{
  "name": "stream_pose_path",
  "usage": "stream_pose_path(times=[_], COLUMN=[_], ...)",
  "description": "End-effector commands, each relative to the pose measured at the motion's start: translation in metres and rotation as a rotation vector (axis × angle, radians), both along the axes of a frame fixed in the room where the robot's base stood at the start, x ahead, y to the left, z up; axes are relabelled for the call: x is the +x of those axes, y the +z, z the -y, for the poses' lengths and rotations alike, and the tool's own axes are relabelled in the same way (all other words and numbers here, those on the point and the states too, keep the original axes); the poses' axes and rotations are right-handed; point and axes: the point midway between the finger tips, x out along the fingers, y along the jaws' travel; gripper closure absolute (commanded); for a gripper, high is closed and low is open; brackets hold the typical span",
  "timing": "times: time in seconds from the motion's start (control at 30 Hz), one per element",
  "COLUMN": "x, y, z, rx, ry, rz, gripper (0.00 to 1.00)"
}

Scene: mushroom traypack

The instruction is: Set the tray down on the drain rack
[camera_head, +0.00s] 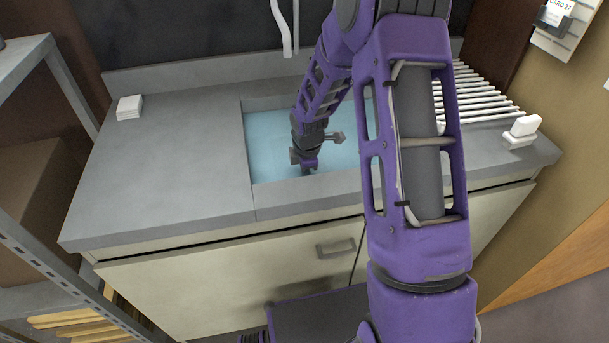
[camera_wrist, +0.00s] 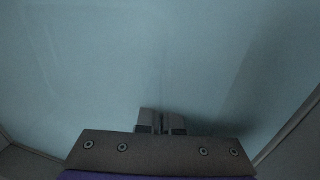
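The drain rack (camera_head: 487,96), a row of white bars, lies on the counter to the right of the sink, partly hidden behind my arm. My gripper (camera_head: 309,169) points down over the light blue sink basin, left of the rack. In the wrist view my gripper's fingers (camera_wrist: 161,122) are close together, with only a thin gap between them. No tray can be made out clearly in either view. Faint pale lines show on the blue surface in the wrist view; I cannot tell whether they are a clear tray or the basin.
The grey counter (camera_head: 165,160) left of the sink (camera_head: 262,140) is mostly clear, with a small white block (camera_head: 130,107) at its back. Another white item (camera_head: 522,131) stands at the right front of the rack. A tap (camera_head: 284,28) hangs behind the sink. Metal shelving (camera_head: 25,60) stands left.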

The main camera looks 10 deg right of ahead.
Motion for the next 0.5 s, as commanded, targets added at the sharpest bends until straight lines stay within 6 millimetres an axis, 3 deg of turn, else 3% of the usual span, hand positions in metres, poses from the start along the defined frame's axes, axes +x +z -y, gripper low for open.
stream_pose_path(times=[0.5], x=[0.0], y=[0.034], z=[0.0], rx=[0.0], ry=[0.001], rz=[-0.001], gripper=[1.0])
